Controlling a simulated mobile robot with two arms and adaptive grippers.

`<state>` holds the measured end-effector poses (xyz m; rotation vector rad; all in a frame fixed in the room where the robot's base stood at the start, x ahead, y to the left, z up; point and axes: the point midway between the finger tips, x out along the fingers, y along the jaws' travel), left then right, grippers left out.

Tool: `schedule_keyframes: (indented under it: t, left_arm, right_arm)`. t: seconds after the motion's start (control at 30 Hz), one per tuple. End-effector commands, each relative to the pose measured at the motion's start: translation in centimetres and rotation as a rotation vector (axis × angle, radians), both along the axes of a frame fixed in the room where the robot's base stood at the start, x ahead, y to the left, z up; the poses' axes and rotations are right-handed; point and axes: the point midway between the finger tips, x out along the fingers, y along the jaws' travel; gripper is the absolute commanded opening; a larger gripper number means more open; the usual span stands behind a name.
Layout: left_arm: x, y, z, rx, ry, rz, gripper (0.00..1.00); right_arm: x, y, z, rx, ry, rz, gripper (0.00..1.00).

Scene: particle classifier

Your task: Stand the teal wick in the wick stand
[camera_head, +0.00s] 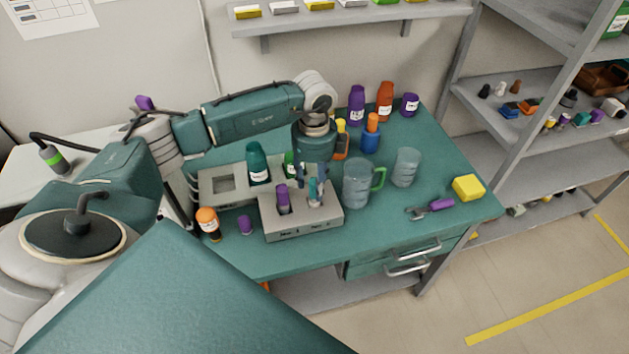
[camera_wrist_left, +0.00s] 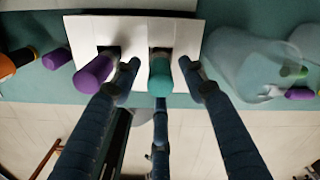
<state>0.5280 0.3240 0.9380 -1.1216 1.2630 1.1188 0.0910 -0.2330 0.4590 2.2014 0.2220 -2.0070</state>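The grey wick stand (camera_head: 272,234) sits on the teal table and has two square slots. A purple wick (camera_head: 283,194) stands in its left slot. The teal wick (camera_head: 313,193) is upright in the right slot; how deep it sits is hard to see. My left gripper (camera_head: 313,178) points down over the right slot. In the left wrist view, the teal wick (camera_wrist_left: 160,76) lies between my spread left fingers (camera_wrist_left: 161,80), with gaps at both sides. The stand (camera_wrist_left: 134,32) and purple wick (camera_wrist_left: 93,74) also show there. My right gripper is out of view.
A clear mug with a green handle (camera_head: 356,184) stands close right of the stand. An orange-capped bottle (camera_head: 208,223) and a small purple piece (camera_head: 245,224) are on the left. A grey holder (camera_head: 207,187) with a teal bottle (camera_head: 258,163) is behind.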

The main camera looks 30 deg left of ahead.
Motion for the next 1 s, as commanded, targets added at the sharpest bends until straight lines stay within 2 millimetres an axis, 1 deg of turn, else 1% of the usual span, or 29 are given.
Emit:
schedule_keyframes:
  t: [0.17, 0.27, 0.37, 0.47, 0.7, 0.8, 0.9, 1.0]
  left_arm:
    - [0.0, 0.0, 0.0, 0.0, 0.0, 0.0, 0.42]
    - [0.0, 0.0, 0.5, 0.0, 0.0, 0.0, 0.42]
    - [0.2, 0.0, 1.2, -0.001, -0.004, 0.001, 0.42]
    - [0.2, 0.1, 2.9, 0.0, -0.007, 0.0, 0.42]
    - [0.2, 0.0, 8.1, -0.001, -0.006, -0.001, 0.42]
    - [0.1, 0.0, 9.9, -0.001, -0.006, -0.001, 0.42]
    - [0.1, 0.0, 11.2, 0.0, -0.003, 0.0, 0.42]
    - [0.1, 0.0, 12.0, 0.0, -0.002, 0.0, 0.42]
  right_arm:
    - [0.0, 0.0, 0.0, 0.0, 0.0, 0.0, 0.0]
    - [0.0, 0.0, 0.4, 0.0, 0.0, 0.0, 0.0]
    - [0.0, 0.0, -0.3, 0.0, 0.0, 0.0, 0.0]
    - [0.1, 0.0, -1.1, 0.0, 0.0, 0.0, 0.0]
    - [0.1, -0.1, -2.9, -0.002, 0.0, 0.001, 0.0]
    - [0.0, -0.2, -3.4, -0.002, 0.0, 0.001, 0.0]
    - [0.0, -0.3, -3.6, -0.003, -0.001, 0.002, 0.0]
    - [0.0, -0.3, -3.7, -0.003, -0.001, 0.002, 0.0]
